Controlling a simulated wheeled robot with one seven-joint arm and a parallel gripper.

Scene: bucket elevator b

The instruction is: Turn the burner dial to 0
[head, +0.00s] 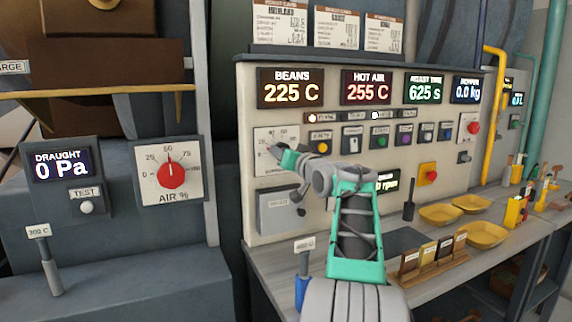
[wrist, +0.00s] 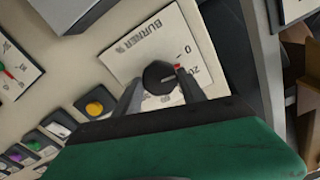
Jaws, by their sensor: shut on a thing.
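The burner dial (wrist: 160,77) is a round black knob on a white plate marked BURNER (wrist: 150,45). A small red mark (wrist: 178,67) at the knob's edge points between the 0 and the 20 labels. My gripper (wrist: 160,84) has one finger on each side of the knob and is shut on it. In the head view, my gripper (head: 276,151) reaches the white burner plate (head: 265,135) at the left of the control panel. The knob is hidden there behind the gripper.
The control panel (head: 335,120) carries several lit displays and buttons, with a yellow button (wrist: 94,108) close to my gripper. A grey box (head: 277,212) lies below the burner plate. A red AIR dial (head: 172,174) is at left. The counter holds yellow trays (head: 440,214).

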